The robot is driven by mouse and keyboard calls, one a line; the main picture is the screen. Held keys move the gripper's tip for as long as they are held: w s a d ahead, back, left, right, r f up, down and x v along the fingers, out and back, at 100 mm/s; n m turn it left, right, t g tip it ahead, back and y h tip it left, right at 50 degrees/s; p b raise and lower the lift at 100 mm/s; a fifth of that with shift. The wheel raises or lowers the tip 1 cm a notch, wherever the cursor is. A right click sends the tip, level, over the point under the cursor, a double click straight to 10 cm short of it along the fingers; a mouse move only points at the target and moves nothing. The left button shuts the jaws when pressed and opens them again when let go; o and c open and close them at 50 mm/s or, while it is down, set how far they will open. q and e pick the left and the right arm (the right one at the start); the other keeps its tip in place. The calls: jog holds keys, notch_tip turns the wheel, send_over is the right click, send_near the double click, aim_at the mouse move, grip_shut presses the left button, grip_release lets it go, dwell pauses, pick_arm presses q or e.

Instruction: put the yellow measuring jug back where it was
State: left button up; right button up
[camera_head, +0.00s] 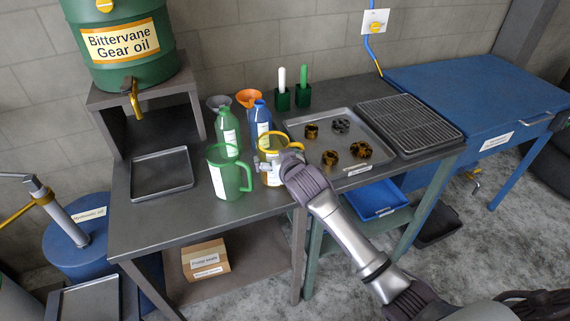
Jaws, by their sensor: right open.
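The yellow measuring jug (272,178) is upright near the front edge of the grey bench (210,215), right of the green jug (226,178). My right gripper (271,160) is at the jug's side, and its open jaws partly cover the jug's middle. I cannot tell whether the fingers touch the jug. The jug appears to stand on the bench, but its base is partly hidden. My left gripper is not in view.
Behind the jug stand a green bottle (228,136), a blue bottle (260,122) and grey and orange funnels. To the right is a metal tray (310,119) with several bronze and dark parts. An empty tray (162,186) lies at the left.

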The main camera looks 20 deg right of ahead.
jog(key=v, duration=1)
jog(key=shift+n+g+y, duration=0.6)
jog(key=shift+g+y, duration=0.1)
jog(key=s+f, duration=0.1)
jog(key=f, duration=0.3)
jog(key=s+a+f, duration=0.1)
jog(key=f, duration=0.4)
jog(key=s+a+f, duration=0.1)
jog(key=f, duration=0.4)
jog(key=shift+a+b, duration=0.1)
jog(key=shift+b, duration=0.3)
jog(key=s+d+f+g, duration=0.1)
jog(key=s+f+g, duration=0.1)
jog(key=s+f, duration=0.75)
jog(key=s+d+f+g+h, duration=0.1)
jog(key=s+f+g, duration=0.35)
jog(key=f, duration=0.85)
jog(key=s+d+f, duration=0.2)
jog(key=s+f, duration=0.7)
jog(key=f, duration=0.3)
jog(key=s+d+f+g, duration=0.1)
jog(key=s+f, duration=0.3)
jog(key=s, duration=0.7)
jog(key=s+f+g, duration=0.3)
jog(key=s+f, duration=0.2)
jog(key=s, duration=0.7)
jog(key=shift+s+d+n+g+h, duration=0.2)
jog(key=shift+d+n+g+h, duration=0.15)
jog(key=shift+d+n+h, duration=0.05)
